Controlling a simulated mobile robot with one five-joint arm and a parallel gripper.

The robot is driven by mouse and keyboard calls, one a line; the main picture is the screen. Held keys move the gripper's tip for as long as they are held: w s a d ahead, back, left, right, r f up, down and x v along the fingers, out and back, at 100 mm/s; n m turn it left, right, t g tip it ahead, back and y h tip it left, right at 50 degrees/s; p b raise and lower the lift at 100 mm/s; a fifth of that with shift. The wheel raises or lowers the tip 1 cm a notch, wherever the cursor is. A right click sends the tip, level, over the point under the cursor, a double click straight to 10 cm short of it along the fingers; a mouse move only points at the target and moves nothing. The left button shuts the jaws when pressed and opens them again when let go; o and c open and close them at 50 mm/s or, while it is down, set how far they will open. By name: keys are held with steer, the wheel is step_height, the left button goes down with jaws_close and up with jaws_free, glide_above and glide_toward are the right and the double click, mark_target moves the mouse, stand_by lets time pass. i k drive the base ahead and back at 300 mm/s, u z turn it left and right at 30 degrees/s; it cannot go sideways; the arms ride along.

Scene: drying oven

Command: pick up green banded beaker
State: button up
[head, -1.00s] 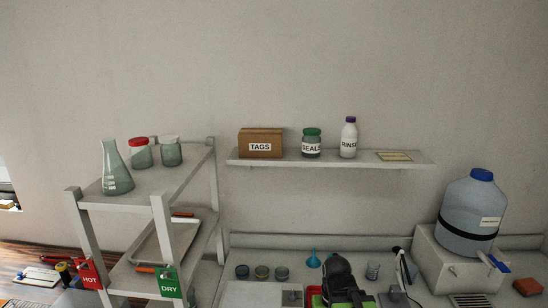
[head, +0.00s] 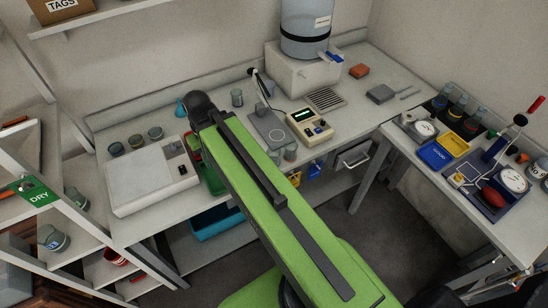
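Several small beakers or jars stand in a row at the back left of the bench: a left one (head: 116,149), a middle one (head: 135,141) and a right one (head: 155,132). Their band colours are too small to tell surely. Glass vessels also stand on the left rack, one upper (head: 77,198) and one lower (head: 53,238). I cannot tell which vessel is the green banded beaker. My green arm reaches over the bench, and its dark end, my gripper (head: 200,105), is right of the row. Its fingers are hidden, and no held object shows.
A white balance-like box (head: 150,180) sits before the row. A blue funnel (head: 181,108), a clear beaker (head: 237,98), a grey plate device (head: 270,128) and a meter (head: 309,126) stand nearby. A side table (head: 500,225) is at right. The rack (head: 70,150) bounds the left.

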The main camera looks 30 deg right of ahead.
mark_target(274, 152)
steer(key=z, duration=0.05)
steer(key=k, duration=0.6)
steer(key=u, duration=2.8)
steer(key=k, duration=0.55)
steer(key=z, duration=0.6)
